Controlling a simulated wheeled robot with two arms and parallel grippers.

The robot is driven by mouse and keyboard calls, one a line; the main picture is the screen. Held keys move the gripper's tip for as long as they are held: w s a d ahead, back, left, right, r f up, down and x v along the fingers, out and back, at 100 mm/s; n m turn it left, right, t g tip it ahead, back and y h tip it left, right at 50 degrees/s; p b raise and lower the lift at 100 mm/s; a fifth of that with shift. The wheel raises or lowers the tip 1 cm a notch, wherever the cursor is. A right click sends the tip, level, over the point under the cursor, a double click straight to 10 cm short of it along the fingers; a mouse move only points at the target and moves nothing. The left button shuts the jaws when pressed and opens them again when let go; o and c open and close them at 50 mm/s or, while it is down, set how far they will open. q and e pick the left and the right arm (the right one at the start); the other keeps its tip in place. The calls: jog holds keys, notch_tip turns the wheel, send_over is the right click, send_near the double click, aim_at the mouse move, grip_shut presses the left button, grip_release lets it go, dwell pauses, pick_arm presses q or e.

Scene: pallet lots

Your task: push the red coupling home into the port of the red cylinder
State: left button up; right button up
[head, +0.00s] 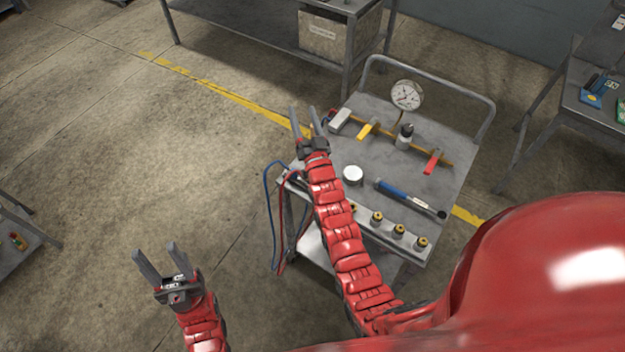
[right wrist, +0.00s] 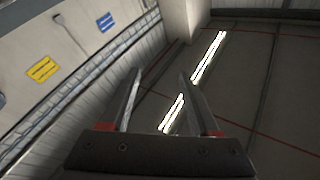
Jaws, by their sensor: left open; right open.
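A red hose (head: 278,210) hangs in a loop off the left side of a grey cart (head: 390,115), beside a blue hose (head: 267,190). I cannot make out the red coupling; the hose ends lie near the cart's left edge, partly behind my right arm. No red cylinder or port can be told apart for certain. My right gripper (head: 304,112) is open and empty above the cart's left edge; in the right wrist view its fingers (right wrist: 160,75) are apart with nothing between them. My left gripper (head: 154,252) is open and empty over bare floor, left of the cart.
Shelving (head: 280,40) stands behind.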

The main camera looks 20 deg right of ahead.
jog(key=w+f+m+g, duration=0.4)
jog(key=w+f+g, duration=0.5)
jog(key=f+g, duration=0.15)
jog(key=s+d+r+m+g, duration=0.1)
jog(key=s+m+g, duration=0.2)
jog(key=s+g, duration=0.8)
jog(key=shift+s+r+m+y, duration=0.2)
jog(key=shift+s+m+y, duration=0.2)
jog(key=shift+s, duration=0.6)
